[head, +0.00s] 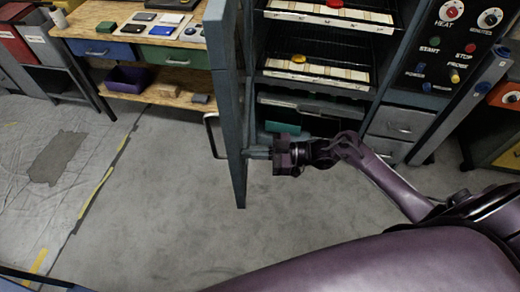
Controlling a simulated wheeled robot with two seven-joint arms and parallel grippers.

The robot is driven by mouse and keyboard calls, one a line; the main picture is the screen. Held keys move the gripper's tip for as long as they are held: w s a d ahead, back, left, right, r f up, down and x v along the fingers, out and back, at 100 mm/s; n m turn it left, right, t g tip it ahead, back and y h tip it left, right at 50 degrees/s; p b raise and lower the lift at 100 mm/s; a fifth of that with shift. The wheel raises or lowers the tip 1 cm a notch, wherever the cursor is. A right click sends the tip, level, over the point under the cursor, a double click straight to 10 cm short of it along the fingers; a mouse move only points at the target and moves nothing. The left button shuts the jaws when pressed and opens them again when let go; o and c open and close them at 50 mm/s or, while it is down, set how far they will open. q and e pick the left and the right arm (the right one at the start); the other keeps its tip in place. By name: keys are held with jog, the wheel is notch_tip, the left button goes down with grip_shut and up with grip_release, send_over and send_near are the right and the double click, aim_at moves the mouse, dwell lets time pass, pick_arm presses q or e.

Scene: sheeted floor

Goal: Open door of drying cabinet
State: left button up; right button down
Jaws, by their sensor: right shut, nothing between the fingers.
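The drying cabinet (375,85) stands at the top centre with its shelves exposed. Its grey-blue door (236,150) is swung open and seen nearly edge-on, at the left of the opening. The door handle (210,135) is on the door's left, outer side. My right gripper (257,152) is on the inner side of the door, low down, with its fingers pointing left at the door. The fingers are shut and empty, with the tips at or very near the door's inner face; I cannot tell if they touch. My left gripper is not in view.
Shelves inside hold a red item (335,3) and an orange item (298,58). A control panel (450,48) is on the cabinet's right. A wooden workbench (125,45) stands left of the door. The floor (160,215) left of the door is clear.

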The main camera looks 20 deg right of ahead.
jog(key=w+a+m+t+h, duration=0.1)
jog(key=w+a, duration=0.3)
jog(key=a, duration=0.4)
jog(key=w+a+m+t+h, duration=0.1)
jog(key=w+a+m+t, duration=0.1)
jog(key=a, duration=0.6)
jog(key=shift+w+a+t+h+b, duration=0.35)
jog(key=shift+w+t, duration=0.45)
jog(key=shift+w, duration=0.3)
jog(key=shift+d+f, duration=0.1)
jog(key=shift+d, duration=0.1)
